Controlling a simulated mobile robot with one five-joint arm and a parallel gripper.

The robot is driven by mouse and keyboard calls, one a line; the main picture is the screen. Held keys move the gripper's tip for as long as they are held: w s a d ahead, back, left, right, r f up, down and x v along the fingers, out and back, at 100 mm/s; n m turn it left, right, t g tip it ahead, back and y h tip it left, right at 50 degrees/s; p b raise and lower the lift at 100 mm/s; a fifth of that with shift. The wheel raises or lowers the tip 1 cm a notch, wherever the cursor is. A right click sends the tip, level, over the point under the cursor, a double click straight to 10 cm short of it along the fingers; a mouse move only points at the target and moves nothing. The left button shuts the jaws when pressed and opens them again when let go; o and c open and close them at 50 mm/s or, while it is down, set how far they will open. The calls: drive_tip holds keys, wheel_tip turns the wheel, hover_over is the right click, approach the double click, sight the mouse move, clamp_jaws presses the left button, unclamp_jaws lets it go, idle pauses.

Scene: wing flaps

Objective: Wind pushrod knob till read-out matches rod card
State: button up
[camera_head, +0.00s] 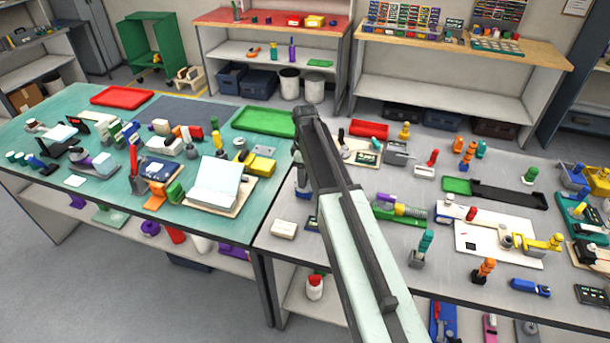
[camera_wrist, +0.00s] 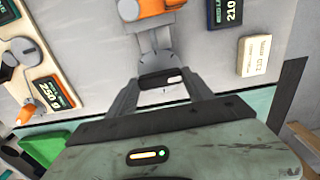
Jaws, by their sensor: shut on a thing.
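My gripper (camera_wrist: 160,62) shows in the wrist view with its two grey fingers closing in on a grey part below an orange piece (camera_wrist: 158,24). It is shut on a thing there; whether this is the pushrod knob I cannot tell. A dark read-out (camera_wrist: 228,12) showing 210 lies at the top right, cut by the frame edge. A cream block (camera_wrist: 254,55) with small lettering lies below it. Another dark display (camera_wrist: 54,92) reads 250 g at the left. In the head view my arm hides the gripped thing. I cannot tell which piece is the rod card.
In the head view, a cream block (camera_head: 284,229) lies near the grey bench's front left corner. Fixtures with coloured knobs crowd this bench to the right. A teal bench (camera_head: 95,215) full of parts adjoins at the left. A green tray (camera_head: 265,121) lies behind.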

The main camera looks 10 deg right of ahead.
drive_tip(key=o, duration=1.4)
drive_tip(key=shift+c, duration=0.2)
wheel_tip(320, 180, up, 8)
drive_tip(key=p, duration=0.8)
drive_tip(key=shift+f, duration=0.1)
